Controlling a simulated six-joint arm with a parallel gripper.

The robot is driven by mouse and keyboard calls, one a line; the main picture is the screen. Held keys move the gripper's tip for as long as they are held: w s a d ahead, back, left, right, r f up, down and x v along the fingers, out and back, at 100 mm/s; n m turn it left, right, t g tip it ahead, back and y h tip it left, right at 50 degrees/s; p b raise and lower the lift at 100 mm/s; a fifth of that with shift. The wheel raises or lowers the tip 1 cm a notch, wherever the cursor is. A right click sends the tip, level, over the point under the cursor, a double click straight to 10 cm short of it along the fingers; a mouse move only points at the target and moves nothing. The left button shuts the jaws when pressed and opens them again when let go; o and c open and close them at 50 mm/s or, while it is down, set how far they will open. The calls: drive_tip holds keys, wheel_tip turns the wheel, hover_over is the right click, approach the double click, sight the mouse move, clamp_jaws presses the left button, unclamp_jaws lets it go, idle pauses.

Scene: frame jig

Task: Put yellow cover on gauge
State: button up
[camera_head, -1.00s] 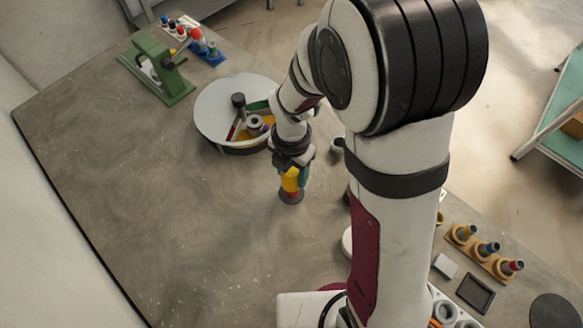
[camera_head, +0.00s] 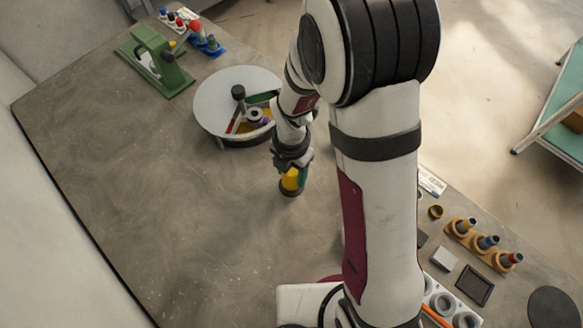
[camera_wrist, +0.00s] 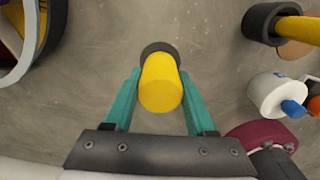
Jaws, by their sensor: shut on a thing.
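My gripper (camera_head: 293,172) is shut on the yellow cover (camera_head: 290,181), near the middle of the table. In the wrist view the cover (camera_wrist: 161,84) is a plain yellow cylinder between the teal fingers (camera_wrist: 160,92). A dark round base (camera_wrist: 159,48) shows just beyond the cover, and it also shows under the cover in the head view (camera_head: 290,193). The cover stands about upright over this base. No red of the gauge shows between them now. I cannot tell whether the cover is fully seated.
A round divided tray (camera_head: 215,98) stands just behind my gripper. A green press (camera_head: 155,62) is at the far left.

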drive_tip(key=shift+f, duration=0.65)
drive_tip(key=o, duration=1.6)
drive_tip(key=shift+c, duration=0.2)
drive_tip(key=shift+r, duration=0.75)
